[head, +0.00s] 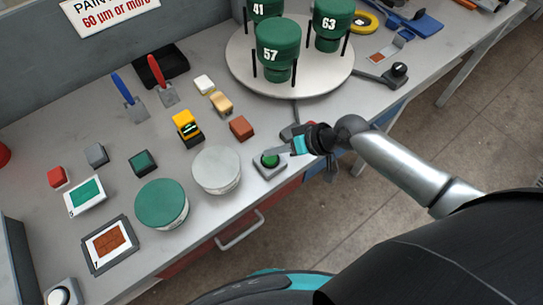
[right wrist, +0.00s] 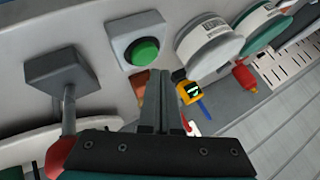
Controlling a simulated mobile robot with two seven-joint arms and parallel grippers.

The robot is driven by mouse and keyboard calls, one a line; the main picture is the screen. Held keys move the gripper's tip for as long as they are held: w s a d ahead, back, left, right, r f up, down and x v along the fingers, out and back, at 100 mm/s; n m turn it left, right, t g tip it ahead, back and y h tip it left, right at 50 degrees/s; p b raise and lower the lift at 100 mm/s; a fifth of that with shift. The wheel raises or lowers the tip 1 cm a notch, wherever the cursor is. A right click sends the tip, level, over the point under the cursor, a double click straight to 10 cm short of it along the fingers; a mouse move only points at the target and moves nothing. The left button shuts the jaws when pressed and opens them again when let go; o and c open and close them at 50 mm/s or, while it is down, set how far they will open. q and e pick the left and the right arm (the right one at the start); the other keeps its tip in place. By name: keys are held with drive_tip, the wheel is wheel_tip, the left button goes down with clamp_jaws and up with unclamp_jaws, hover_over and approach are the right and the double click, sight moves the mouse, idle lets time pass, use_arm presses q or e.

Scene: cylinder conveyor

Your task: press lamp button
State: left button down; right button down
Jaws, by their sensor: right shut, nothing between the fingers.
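A green button (head: 270,160) in a grey square housing sits near the table's front edge, right of a white-lidded tin. It also shows in the right wrist view (right wrist: 144,52). My right gripper (head: 288,149) is shut and empty, its fingertips close to the right side of the green button. In the right wrist view the closed fingers (right wrist: 161,76) end just beside the housing; I cannot tell whether they touch it. A white button (head: 59,296) in a grey housing stands at the lower left. No label shows which button is the lamp's. My left gripper is out of view.
The white-lidded tin (head: 216,170) and a green-lidded tin (head: 161,203) stand left of the green button. A yellow device (head: 187,127) and a brown block (head: 241,127) lie behind. A round turntable (head: 240,64) carries green numbered containers.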

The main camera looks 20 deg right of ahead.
sight(274, 160)
wheel_tip(274, 160, up, 6)
drive_tip(key=p, duration=0.6)
idle(1.4)
